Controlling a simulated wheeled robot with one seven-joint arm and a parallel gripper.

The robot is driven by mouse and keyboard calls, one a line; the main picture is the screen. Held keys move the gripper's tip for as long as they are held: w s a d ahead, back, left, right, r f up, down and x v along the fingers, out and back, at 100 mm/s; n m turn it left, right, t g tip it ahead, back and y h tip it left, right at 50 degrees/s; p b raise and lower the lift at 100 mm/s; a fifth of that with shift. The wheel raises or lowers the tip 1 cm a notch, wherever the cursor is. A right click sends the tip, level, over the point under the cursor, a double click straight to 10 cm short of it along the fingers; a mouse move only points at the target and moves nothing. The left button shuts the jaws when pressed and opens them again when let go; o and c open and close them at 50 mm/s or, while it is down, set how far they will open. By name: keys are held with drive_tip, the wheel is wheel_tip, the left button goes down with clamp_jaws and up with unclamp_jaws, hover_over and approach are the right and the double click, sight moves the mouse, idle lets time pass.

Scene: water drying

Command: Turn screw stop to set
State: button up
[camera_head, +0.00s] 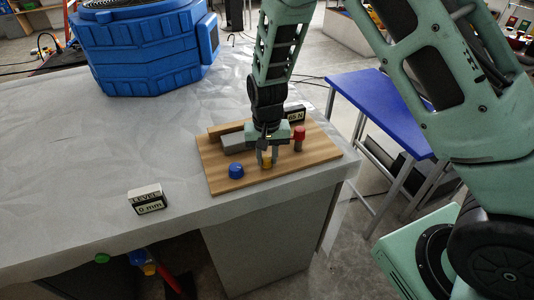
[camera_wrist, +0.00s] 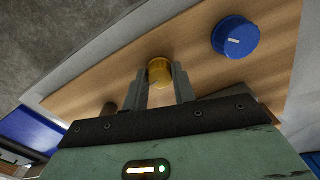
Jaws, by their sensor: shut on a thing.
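My gripper (camera_head: 267,157) points down over a wooden board (camera_head: 224,180) near the table's front right corner. Its fingers are shut on a yellow knob (camera_head: 266,164), which also shows between the fingertips in the wrist view (camera_wrist: 159,72). I take this knob to be the screw stop; no label on it can be read. A blue knob (camera_head: 236,170) with a pale mark line (camera_wrist: 233,41) stands on the board, left of my gripper in the head view. A red-topped post (camera_head: 299,134) stands to the right. A grey block (camera_head: 232,143) lies behind, partly hidden.
A small display block reading "0 mm" (camera_head: 149,207) stands on the table left of the board. Another display (camera_head: 295,114), seemingly in N, is behind it. A blue case (camera_head: 145,50) stands at the back left. The table between is clear.

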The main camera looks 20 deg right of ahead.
sight(267, 158)
drive_tip(key=shift+w+r+m, duration=0.1)
drive_tip(key=shift+w+m, duration=0.05)
drive_tip(key=shift+m, duration=0.95)
drive_tip(key=o, duration=1)
wheel_tip(267, 158, up, 17)
drive_tip(key=shift+r+b, duration=0.15)
drive_tip(key=shift+b, duration=0.9)
